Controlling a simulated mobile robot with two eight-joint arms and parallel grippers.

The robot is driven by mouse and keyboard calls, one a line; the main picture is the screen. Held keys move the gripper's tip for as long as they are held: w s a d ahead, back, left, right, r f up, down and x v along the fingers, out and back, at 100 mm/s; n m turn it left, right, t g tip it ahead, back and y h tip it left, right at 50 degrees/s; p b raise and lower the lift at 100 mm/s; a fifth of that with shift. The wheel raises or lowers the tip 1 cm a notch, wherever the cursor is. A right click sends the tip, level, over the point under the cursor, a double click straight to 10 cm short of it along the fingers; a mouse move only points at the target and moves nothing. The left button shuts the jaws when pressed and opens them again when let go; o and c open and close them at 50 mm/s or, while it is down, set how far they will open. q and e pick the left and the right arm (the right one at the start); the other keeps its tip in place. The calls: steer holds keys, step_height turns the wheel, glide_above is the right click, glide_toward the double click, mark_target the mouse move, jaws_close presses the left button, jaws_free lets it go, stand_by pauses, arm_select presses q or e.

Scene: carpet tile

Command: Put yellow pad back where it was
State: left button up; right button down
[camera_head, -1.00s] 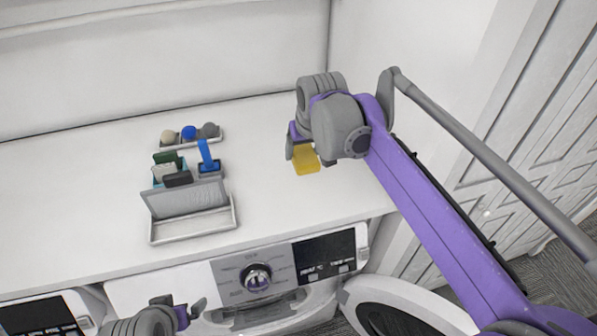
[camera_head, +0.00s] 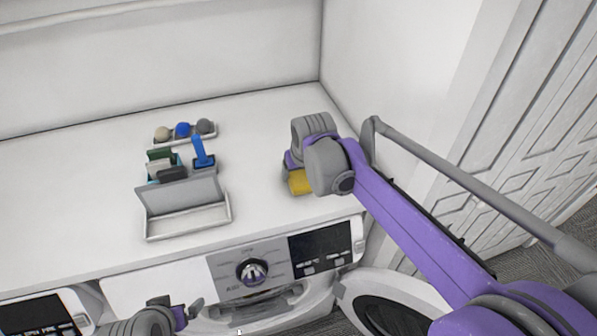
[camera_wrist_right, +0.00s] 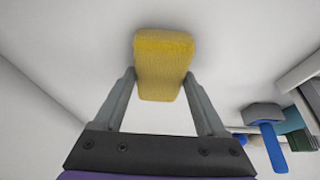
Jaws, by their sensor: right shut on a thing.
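The yellow pad (camera_head: 300,183) is a small block over the right part of the white countertop, partly hidden by my right gripper (camera_head: 292,178) in the head view. In the right wrist view the pad (camera_wrist_right: 163,60) sits between the two fingers of my right gripper (camera_wrist_right: 160,82), which is shut on it. I cannot tell whether the pad touches the countertop. My left gripper (camera_head: 188,312) is low in the head view, in front of the washer panel, apart from the pad; its finger gap is unclear.
On the countertop (camera_head: 255,150) stand a grey tray (camera_head: 185,228) with an upright panel, a holder with dark and white pads (camera_head: 165,165), a blue-handled tool (camera_head: 199,150) and a rack of several balls (camera_head: 183,130). Free surface lies between these and my right gripper. A wall rises at the right.

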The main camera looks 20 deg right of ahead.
steer(key=shift+f, duration=0.25)
jaws_free()
steer(key=shift+r, duration=0.1)
steer(key=shift+r, duration=0.1)
steer(key=shift+r, duration=0.3)
steer(key=v, duration=1.1)
steer(key=s+d+f+t, duration=0.1)
steer(key=s+d+f, duration=0.1)
steer(key=s+f, duration=1.5)
steer(key=shift+s+d+p, duration=0.35)
steer(key=shift+s, duration=0.7)
